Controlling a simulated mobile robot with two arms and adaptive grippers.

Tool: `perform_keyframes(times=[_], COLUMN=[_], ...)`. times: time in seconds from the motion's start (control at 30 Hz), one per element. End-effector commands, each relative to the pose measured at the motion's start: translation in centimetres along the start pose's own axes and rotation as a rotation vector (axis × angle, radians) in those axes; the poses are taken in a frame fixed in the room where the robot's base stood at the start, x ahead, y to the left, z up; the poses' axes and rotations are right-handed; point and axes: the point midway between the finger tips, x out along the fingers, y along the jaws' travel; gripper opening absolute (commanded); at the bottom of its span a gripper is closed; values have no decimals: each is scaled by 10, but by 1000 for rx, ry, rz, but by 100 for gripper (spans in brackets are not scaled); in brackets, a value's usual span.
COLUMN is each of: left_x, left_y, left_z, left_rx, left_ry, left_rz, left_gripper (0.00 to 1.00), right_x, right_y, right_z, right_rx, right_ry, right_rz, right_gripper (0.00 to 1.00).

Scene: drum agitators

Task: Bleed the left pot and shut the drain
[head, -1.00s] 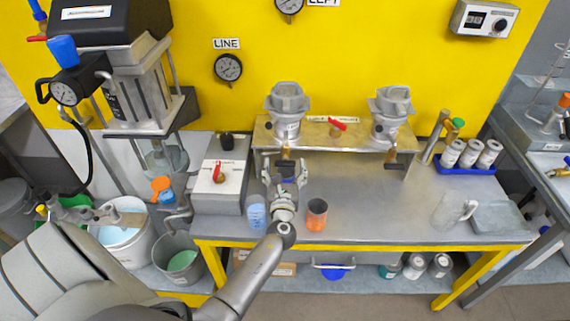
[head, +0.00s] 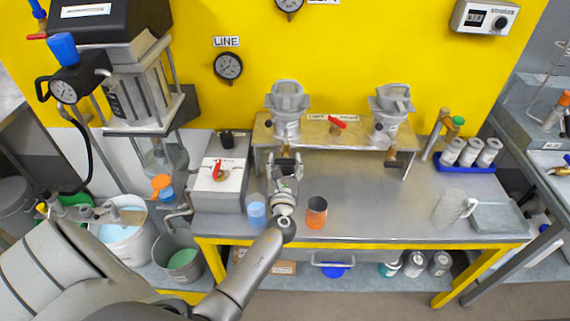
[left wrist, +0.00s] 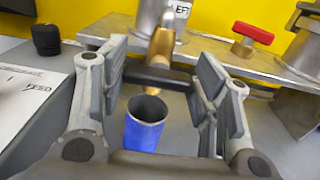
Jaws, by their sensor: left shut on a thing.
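The red valve lever (head: 337,121) sits between the pots. My right gripper is not in view.
The right pot (head: 388,112) stands on the same rack. A pale blue cup (head: 256,212) and an orange cup (head: 316,213) stand on either side of my left wrist. The bench's middle right is clear.

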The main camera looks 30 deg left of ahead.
Motion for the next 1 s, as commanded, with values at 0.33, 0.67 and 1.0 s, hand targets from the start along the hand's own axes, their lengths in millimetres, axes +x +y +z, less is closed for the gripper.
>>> perform_keyframes(times=[0.33, 0.67, 1.0], left_x=[0, 0, 0], left_y=[1, 2, 4], left_z=[-4, -5, -6], left_rx=[-172, -479, -803], left_ry=[-1, -1, 0], left_rz=[0, -1, 0], left_gripper=[33, 33, 33], right_x=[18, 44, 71], right_y=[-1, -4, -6], right_z=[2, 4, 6], right_rx=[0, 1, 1], right_ry=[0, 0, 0], right_rz=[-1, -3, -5], right_gripper=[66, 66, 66])
